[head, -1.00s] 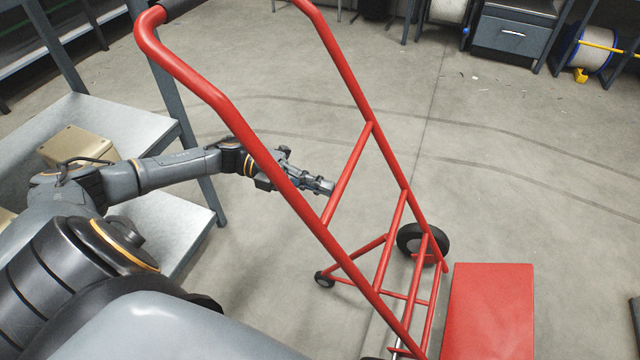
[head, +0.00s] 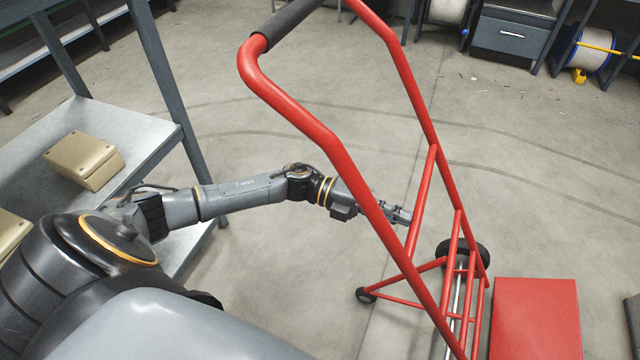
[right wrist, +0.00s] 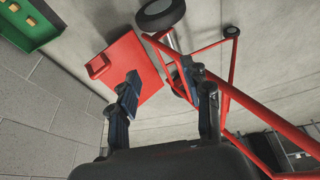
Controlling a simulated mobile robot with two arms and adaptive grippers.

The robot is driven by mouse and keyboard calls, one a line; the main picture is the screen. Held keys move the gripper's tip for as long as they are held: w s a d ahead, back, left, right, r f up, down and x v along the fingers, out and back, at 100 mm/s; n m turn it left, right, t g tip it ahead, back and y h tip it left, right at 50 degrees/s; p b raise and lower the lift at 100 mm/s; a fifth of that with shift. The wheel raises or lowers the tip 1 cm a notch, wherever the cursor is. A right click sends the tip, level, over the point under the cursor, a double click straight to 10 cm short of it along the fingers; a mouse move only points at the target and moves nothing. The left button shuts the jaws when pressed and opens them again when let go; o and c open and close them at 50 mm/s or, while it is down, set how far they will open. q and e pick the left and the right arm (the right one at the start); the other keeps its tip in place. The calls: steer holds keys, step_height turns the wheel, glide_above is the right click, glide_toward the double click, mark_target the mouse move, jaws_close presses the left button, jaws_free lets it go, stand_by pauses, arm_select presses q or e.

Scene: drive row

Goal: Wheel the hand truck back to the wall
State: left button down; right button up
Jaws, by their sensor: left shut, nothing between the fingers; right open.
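The red hand truck (head: 345,150) stands tilted in the middle of the head view, with a dark grip (head: 290,22) at its top and a black wheel (head: 470,254). A flat red plate (head: 535,318) lies at its foot. My left gripper (head: 405,217) is shut and empty, reaching past the near rail beside a cross bar; I cannot tell whether it touches. In the right wrist view, my right gripper (right wrist: 168,95) is open, its fingers in front of the red plate (right wrist: 138,65) and frame (right wrist: 250,145), with nothing visible between them. The right gripper is outside the head view.
A grey shelf (head: 110,125) with a tan box (head: 84,160) stands at left. A drawer cabinet (head: 512,38) and cable spools (head: 592,48) stand at the back. A grey block wall (right wrist: 40,120) and a green bin (right wrist: 40,22) show in the wrist view.

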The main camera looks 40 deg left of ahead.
arm_select(q)
steer(key=r+x, duration=0.1)
steer(key=x, duration=2.8)
steer(key=shift+b, duration=0.4)
arm_select(e)
steer(key=shift+f, duration=0.2)
arm_select(q)
steer(key=shift+w+d, duration=0.1)
steer(key=shift+d, duration=0.05)
steer(key=p+v, duration=0.1)
steer(key=v, duration=1.3)
steer(key=shift+p, duration=0.4)
arm_select(e)
steer(key=shift+s+a+f, duration=0.2)
steer(key=shift+a+f, duration=0.6)
steer(key=shift+f, duration=0.3)
